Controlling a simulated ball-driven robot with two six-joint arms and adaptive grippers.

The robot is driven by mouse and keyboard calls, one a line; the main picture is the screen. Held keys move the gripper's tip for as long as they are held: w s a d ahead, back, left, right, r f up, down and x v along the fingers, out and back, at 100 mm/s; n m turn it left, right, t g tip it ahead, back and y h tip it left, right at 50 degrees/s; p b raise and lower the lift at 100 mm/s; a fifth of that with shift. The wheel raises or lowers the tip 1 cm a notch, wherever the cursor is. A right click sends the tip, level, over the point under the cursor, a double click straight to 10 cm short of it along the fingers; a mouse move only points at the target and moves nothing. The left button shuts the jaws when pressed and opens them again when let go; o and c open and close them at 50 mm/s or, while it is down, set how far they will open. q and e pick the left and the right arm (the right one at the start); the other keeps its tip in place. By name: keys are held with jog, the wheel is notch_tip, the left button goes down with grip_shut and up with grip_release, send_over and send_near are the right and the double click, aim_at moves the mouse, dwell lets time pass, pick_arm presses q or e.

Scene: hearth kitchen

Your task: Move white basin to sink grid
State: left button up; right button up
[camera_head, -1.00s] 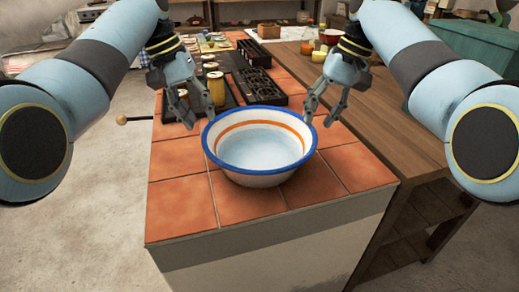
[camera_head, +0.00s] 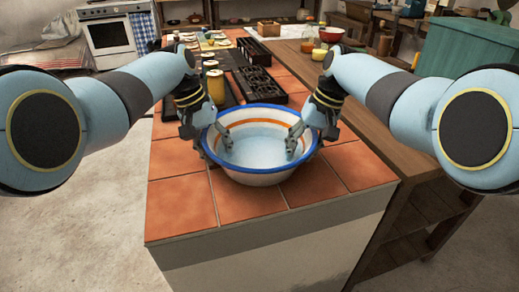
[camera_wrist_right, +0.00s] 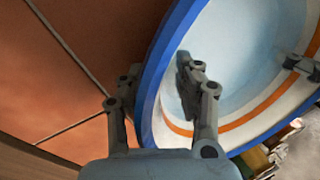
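The white basin (camera_head: 262,178) has a blue rim and an orange band inside, and stands upright on the orange-tiled counter near its front end. My left gripper (camera_head: 216,142) is at the basin's left rim, one finger inside and the other outside. My right gripper (camera_head: 305,143) is at the right rim. In the right wrist view, the right gripper's fingers (camera_wrist_right: 155,95) straddle the basin's rim (camera_wrist_right: 149,88) with a gap between them. A fingertip of the left gripper (camera_wrist_right: 302,66) shows inside the basin there. I cannot pick out a sink grid for certain.
Dark gridded racks (camera_head: 258,85) lie on the tiles behind the basin. A yellow jar (camera_head: 216,86) stands behind my left gripper. A wooden bench (camera_head: 375,112) runs along the right. The tiles (camera_head: 182,204) in front of the basin are clear.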

pick_arm(q)
jog(key=shift+c, duration=0.2)
pick_arm(e)
jog(key=shift+c, duration=0.3)
pick_arm(q)
grip_shut()
pick_arm(e)
grip_shut()
pick_arm(q)
jog(key=shift+r, duration=0.1)
